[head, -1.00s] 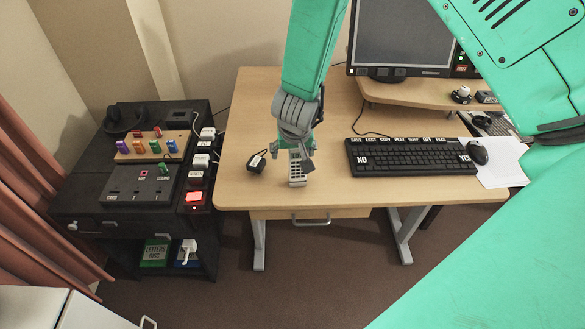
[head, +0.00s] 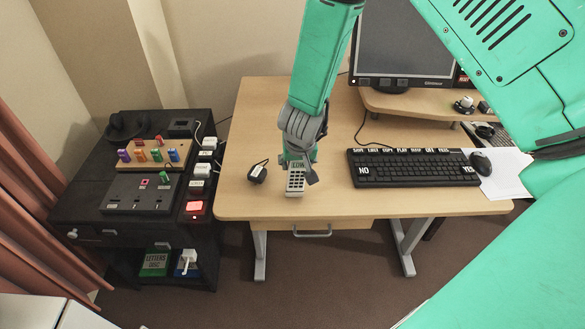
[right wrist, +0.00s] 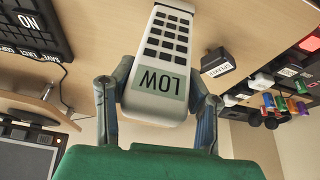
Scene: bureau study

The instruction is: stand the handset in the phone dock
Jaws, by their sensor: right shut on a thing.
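My right gripper (head: 298,170) is shut on the handset (head: 295,184), a pale grey phone with dark keys. Its display reads LOW. In the right wrist view the handset (right wrist: 165,50) sits between the two fingers, display end nearest the palm and keypad pointing away. It is over the desk's front part; I cannot tell whether its lower end touches the desk. The phone dock (head: 257,173), a small black block with a white label and a cord, stands on the desk just left of the handset, apart from it. The dock (right wrist: 217,64) also shows in the right wrist view. My left gripper is out of view.
A black keyboard (head: 412,170) and mouse (head: 481,163) lie to the right on the desk (head: 330,205). A monitor (head: 404,45) stands behind. A dark cabinet (head: 75,205) with a peg board, plugs and a lit red switch is at left. Desk around the dock is clear.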

